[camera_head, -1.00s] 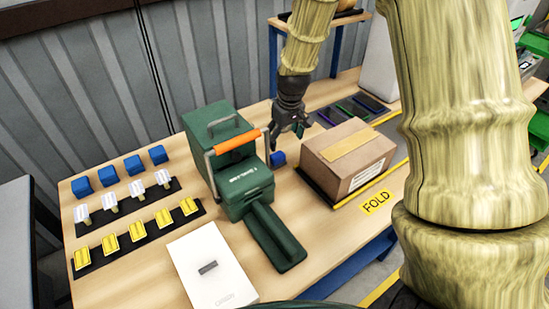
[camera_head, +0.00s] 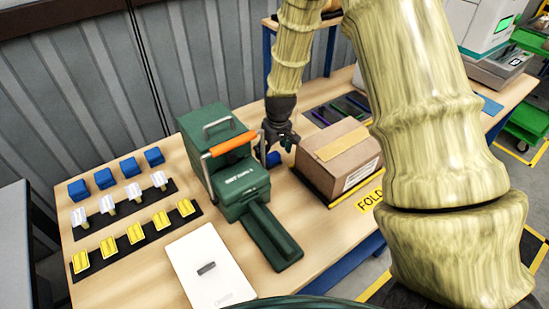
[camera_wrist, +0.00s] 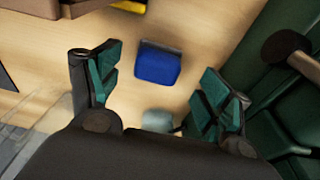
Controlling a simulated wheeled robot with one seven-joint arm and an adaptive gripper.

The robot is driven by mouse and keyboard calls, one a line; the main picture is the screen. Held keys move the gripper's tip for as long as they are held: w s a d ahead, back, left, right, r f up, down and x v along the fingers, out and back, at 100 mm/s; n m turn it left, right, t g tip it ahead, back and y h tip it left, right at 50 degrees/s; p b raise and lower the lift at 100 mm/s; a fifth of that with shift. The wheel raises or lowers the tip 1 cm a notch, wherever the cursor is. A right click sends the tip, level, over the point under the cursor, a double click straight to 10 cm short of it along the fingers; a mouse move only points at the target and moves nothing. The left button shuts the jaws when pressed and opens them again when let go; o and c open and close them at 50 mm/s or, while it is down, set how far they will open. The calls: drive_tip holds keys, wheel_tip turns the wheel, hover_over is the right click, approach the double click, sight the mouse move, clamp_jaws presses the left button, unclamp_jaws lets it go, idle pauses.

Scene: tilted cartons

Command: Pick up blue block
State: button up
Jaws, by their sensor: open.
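A blue block (camera_head: 273,159) lies on the wooden table between the green machine and the cardboard carton. In the wrist view the blue block (camera_wrist: 158,64) shows whole, ahead of the fingertips and roughly midway between them. My gripper (camera_head: 278,143) is just above the block in the head view and partly covers it. In the wrist view my gripper (camera_wrist: 160,90) has its two green-padded fingers spread apart with nothing between them. Several more blue blocks (camera_head: 132,167) stand in a row at the table's far left.
The green machine (camera_head: 240,182) with an orange handle stands close to my gripper's left; its dark green side (camera_wrist: 285,75) fills the wrist view's right. A carton (camera_head: 338,157) sits close on the right. White and yellow pieces line black strips (camera_head: 150,228) at left.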

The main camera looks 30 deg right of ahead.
sight(273, 155)
drive_tip(key=shift+w+d+f+p, duration=0.1)
drive_tip(key=shift+w+f+p, duration=0.1)
drive_tip(key=shift+f, duration=0.45)
drive_tip(key=shift+w+a+f+p, duration=0.1)
drive_tip(key=shift+w+f+p, duration=0.1)
drive_tip(key=shift+f, duration=0.5)
drive_tip(key=shift+w+d+f+p, duration=0.1)
drive_tip(key=shift+w+f+p, duration=0.1)
drive_tip(key=shift+f, duration=0.45)
drive_tip(key=shift+s, duration=0.1)
drive_tip(key=c, duration=1.1)
